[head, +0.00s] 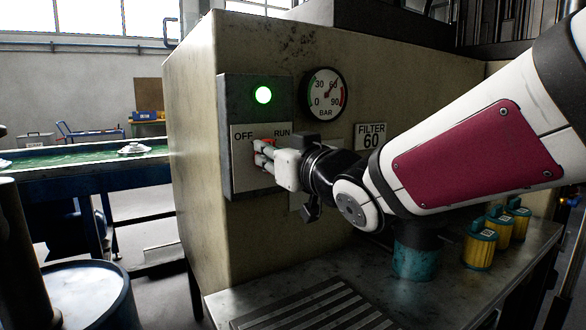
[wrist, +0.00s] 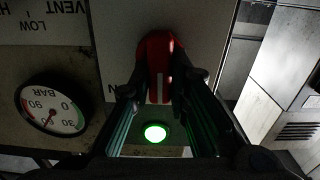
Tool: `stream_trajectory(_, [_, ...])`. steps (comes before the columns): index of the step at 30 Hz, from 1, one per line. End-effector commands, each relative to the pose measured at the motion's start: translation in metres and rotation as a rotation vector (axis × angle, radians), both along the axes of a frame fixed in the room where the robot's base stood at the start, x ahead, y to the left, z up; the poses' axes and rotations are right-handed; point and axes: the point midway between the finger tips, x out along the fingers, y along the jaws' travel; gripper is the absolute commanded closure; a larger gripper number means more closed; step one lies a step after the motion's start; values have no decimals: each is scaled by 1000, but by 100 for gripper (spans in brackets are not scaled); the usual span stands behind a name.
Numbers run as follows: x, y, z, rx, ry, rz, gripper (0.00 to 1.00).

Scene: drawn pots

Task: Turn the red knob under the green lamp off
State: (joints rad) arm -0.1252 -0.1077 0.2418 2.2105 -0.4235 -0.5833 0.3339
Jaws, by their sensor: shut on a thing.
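The red knob (wrist: 158,50) sits on a pale panel (head: 245,182) below the lit green lamp (head: 263,95). My gripper (head: 262,154) is shut on the knob, a finger on each side. In the head view the fingers hide most of the knob, with OFF to its left and RUN above right. In the wrist view, which is upside down, the knob's white line runs toward the green lamp (wrist: 155,133). The N of RUN shows at the left there; the OFF label is hidden.
A pressure gauge (head: 324,94) and a FILTER 60 plate (head: 370,136) are right of the panel. Several yellow filter pots (head: 481,247) stand on the metal bench (head: 420,296) below my arm. A blue-rimmed drum (head: 128,290) stands at lower left.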

Motion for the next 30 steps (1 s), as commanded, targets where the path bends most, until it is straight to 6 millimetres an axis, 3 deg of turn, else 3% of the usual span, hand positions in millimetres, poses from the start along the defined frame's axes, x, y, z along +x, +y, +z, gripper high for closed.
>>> stream_trajectory(15, [-3, 4, -5, -376, -253, -1, 100])
stream_trajectory(30, [-4, 6, -4, -540, -362, 0, 100])
